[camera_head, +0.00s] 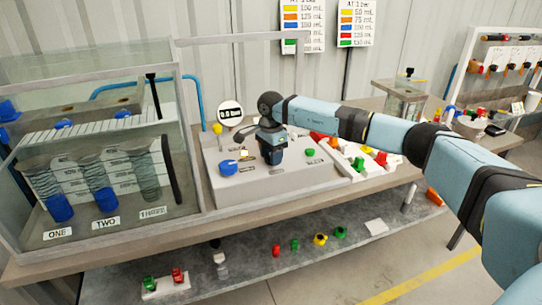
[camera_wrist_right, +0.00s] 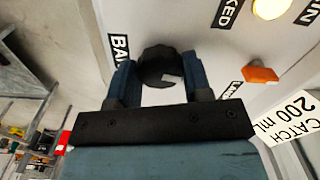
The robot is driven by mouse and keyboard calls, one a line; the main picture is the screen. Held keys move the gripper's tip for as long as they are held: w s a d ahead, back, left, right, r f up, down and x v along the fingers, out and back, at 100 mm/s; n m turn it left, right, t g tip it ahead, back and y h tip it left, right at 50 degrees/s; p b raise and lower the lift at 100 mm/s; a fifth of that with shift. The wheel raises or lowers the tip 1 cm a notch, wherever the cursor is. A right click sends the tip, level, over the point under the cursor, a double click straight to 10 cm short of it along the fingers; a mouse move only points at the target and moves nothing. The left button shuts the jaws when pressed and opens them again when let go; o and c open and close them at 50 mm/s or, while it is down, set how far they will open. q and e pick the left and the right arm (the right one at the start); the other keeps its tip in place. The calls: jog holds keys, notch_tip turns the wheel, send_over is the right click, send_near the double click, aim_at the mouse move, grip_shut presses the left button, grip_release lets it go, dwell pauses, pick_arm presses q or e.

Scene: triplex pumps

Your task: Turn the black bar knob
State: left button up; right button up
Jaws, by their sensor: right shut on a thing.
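The black bar knob (camera_wrist_right: 158,62) sits on the pale panel, beside a label partly hidden that starts with "BA". In the right wrist view my right gripper (camera_wrist_right: 160,75) has one blue finger on each side of the knob and is shut on it. A light mark shows on the knob's lower edge. In the head view my right gripper (camera_head: 271,152) points down at the grey control panel (camera_head: 285,187), and hides the knob beneath it. My left gripper is not in view.
A blue knob (camera_head: 228,167) and a green knob (camera_head: 310,152) flank the gripper on the panel. A round "0.0 bar" gauge (camera_head: 230,113) stands behind. A glass tank (camera_head: 105,215) is at left.

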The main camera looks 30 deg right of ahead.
jog(key=shift+r+n, duration=0.15)
jog(key=shift+n, duration=0.75)
jog(key=o, duration=0.9)
notch_tip(320, 180, up, 14)
jog(key=shift+f, duration=0.15)
